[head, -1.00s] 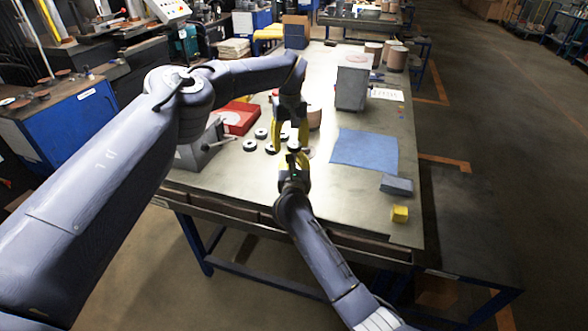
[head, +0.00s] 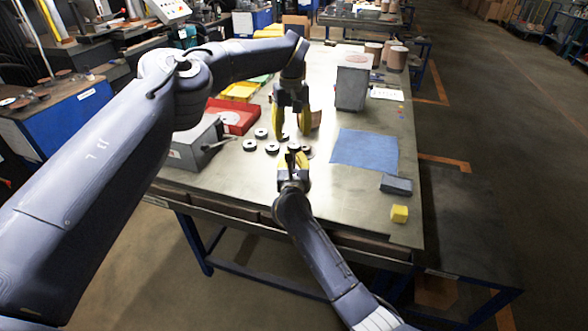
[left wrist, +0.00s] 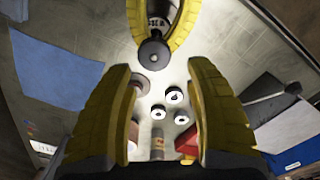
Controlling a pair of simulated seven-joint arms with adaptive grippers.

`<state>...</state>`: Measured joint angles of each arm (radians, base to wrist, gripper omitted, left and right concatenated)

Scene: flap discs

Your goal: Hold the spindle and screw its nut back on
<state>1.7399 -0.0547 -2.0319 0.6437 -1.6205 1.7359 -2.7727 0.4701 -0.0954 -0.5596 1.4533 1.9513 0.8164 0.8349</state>
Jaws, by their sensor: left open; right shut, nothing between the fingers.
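My left gripper (head: 292,136) is open, its yellow fingers pointing down over the bench. My right gripper (head: 293,153) is just in front of and below it, apart from it. In the left wrist view my right gripper (left wrist: 156,58) shows at the top, with a round grey disc (left wrist: 153,53) at its fingertips. I cannot tell whether this is the spindle or its nut. Several small dark discs with pale centres (head: 250,145) lie on the bench; they also show in the left wrist view (left wrist: 174,96). A grey cylinder (left wrist: 157,147) shows between my left fingers there.
A red tray (head: 232,116) and a grey device with a lever (head: 190,150) stand at left. A blue mat (head: 365,150), a grey block (head: 396,185) and a yellow cube (head: 399,214) lie at right. A grey box (head: 352,85) stands behind.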

